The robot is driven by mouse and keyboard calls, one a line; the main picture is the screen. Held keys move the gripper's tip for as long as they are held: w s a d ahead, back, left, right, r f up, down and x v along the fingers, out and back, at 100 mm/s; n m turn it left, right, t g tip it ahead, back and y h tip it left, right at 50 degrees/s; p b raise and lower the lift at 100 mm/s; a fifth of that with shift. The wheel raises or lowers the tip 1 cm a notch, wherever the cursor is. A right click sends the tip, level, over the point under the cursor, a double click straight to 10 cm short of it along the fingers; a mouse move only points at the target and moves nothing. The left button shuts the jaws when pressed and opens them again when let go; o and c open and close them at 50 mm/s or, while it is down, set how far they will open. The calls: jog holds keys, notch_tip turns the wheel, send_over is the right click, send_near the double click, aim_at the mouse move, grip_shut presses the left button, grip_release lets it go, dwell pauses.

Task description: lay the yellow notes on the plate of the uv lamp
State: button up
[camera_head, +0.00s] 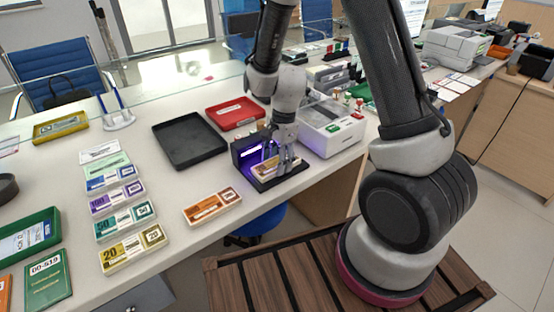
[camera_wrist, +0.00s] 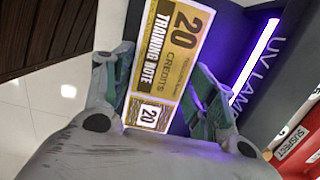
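The yellow notes (camera_wrist: 170,55), marked 20 credits training note, lie between the two fingers of my gripper (camera_wrist: 163,80) in the wrist view, a finger pad against each long edge. In the head view my gripper (camera_head: 277,155) points down over the black plate (camera_head: 286,176) of the uv lamp (camera_head: 240,150). The notes (camera_head: 263,164) show there at plate level, partly hidden by the fingers; I cannot tell whether they touch the plate. The uv lamp's violet tube (camera_wrist: 255,65) glows beside the notes in the wrist view.
Another yellow 20 bundle (camera_head: 133,248) lies at the counter's front, near green, purple and blue ones. An orange bundle (camera_head: 212,207) lies left of the lamp. A black tray (camera_head: 188,140), a red tray (camera_head: 236,113) and a white machine (camera_head: 330,128) surround the lamp.

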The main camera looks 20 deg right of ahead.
jog(key=shift+r, duration=0.1)
notch_tip(320, 180, up, 11)
jog(key=d, duration=0.2)
jog(key=s+d+r+n+t, duration=0.1)
jog(key=s+d+r+n, duration=0.25)
jog(key=r, duration=0.35)
jog(key=s+d+r+n+t, duration=0.1)
jog(key=s+d+r+n, duration=0.25)
jog(key=r, duration=0.25)
jog(key=s+d+r+n+t+h, duration=0.1)
jog(key=s+d+r+n, duration=0.1)
jog(key=s, duration=0.4)
jog(key=s+d+r+n+t, duration=0.1)
jog(key=s+d+r+n, duration=0.2)
jog(key=s+d+n, duration=0.1)
jog(key=shift+s+r+n+t+h, duration=0.15)
jog(key=shift+s+n+t+h, duration=0.25)
jog(key=shift+s+n, duration=0.5)
